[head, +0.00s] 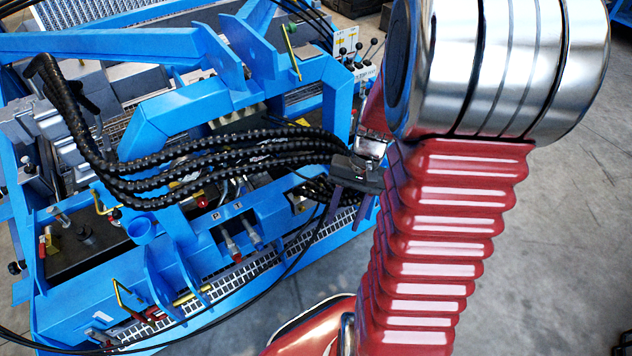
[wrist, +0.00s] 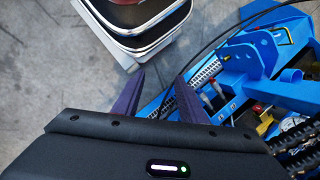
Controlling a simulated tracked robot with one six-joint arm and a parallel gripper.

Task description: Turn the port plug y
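My gripper (head: 349,208) hangs at the right end of the blue machine, beside the black hoses. In the wrist view its two dark purple fingers (wrist: 161,80) stand apart with nothing between them. Two plug-like fittings, one with a red end (head: 230,245) and one grey-blue (head: 253,237), sit on the front blue panel below small white labels, one reading P. I cannot tell which part is port plug y.
Thick black hoses (head: 215,165) arch over the blue frame (head: 85,43) towards my gripper. A thin black cable (head: 285,280) runs across the front. Levers (head: 352,50) stand at the back. Bare concrete floor (head: 560,230) lies to the right.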

